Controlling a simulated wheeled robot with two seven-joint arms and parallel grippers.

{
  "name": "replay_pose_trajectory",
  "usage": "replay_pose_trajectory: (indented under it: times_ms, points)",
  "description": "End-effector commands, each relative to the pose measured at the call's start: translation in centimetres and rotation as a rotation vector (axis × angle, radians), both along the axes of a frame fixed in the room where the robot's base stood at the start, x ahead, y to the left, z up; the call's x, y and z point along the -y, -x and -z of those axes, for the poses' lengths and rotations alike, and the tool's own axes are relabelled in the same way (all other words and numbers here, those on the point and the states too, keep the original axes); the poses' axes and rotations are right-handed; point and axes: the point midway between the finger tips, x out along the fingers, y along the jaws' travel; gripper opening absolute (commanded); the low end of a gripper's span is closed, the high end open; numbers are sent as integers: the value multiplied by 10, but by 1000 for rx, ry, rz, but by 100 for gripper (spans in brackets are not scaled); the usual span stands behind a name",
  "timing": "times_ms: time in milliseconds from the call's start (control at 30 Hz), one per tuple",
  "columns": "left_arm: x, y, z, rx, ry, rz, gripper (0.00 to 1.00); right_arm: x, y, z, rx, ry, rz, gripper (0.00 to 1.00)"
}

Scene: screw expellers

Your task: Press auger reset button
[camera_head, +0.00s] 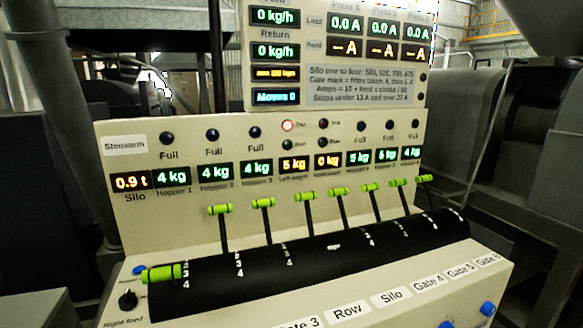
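A cream control console (400,275) fills the middle of the head view. A blue button (139,270) sits at its left end, beside a green lever handle (162,273); its small label is too blurred to read. Two more blue buttons stand at the lower right, one (487,308) near the edge and one (446,324) cut by the frame bottom. I cannot tell which button is the auger reset. A red-ringed lamp (288,125) glows above the left of two orange "kg" displays. Neither of my grippers shows.
Several green-tipped levers (263,203) rise from a black curved cover (310,250). An upper display panel (335,55) stands behind. Dark machinery flanks both sides.

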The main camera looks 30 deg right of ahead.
Motion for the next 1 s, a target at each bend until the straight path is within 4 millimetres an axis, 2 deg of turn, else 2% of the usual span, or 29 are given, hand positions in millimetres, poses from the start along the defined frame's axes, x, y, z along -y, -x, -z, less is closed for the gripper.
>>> replay_pose_trajectory:
  times_ms: [33, 167, 200, 1000]
  points:
    - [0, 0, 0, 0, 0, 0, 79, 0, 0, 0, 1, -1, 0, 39]
    - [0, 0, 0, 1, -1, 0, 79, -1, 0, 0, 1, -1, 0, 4]
    - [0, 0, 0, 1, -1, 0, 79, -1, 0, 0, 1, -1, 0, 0]
    - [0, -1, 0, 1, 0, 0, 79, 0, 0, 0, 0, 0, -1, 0]
